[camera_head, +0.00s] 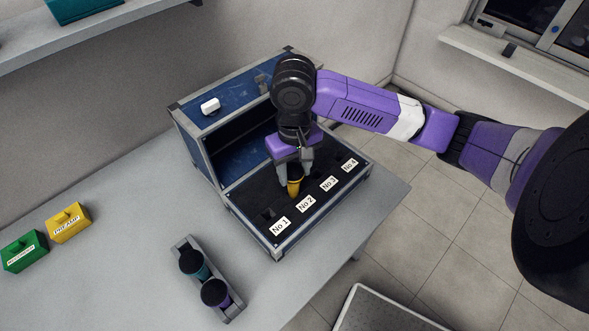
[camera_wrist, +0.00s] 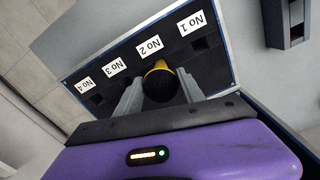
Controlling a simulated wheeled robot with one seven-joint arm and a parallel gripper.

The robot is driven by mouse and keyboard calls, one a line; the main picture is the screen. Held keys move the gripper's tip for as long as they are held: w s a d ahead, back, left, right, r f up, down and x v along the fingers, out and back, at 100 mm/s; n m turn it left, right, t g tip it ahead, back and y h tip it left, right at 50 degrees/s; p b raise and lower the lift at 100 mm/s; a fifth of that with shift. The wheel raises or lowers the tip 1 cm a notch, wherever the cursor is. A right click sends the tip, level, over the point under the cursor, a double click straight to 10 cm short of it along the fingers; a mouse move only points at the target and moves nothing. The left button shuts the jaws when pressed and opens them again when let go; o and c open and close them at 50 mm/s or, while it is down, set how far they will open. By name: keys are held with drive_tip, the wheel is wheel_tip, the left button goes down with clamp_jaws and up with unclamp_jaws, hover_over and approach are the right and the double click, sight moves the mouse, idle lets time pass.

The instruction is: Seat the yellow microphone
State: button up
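The yellow microphone (camera_head: 294,187) is upright between the fingers of my gripper (camera_head: 293,175), over the black foam of the open case (camera_head: 277,247). Its black head faces the wrist camera, with a yellow band showing beyond it (camera_wrist: 158,65). The gripper fingers (camera_wrist: 161,80) lie close along both sides of it and look shut on it. The microphone lines up with the slot behind the "No 2" label (camera_head: 306,204). Its lower end is at the foam; how deep it sits is hidden. The No 1 slot (camera_head: 268,213) looks empty.
A grey holder (camera_head: 232,312) with a teal and a purple microphone stands on the table in front of the case. Yellow (camera_head: 68,222) and green (camera_head: 25,251) labelled boxes are at left. The raised case lid (camera_head: 226,130) stands behind; a white object (camera_head: 210,106) lies on top.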

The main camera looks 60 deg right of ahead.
drive_tip(key=o, duration=0.5)
wheel_tip(320, 180, up, 8)
drive_tip(key=shift+f+p, duration=0.1)
drive_tip(key=shift+p, duration=0.2)
idle(0.4)
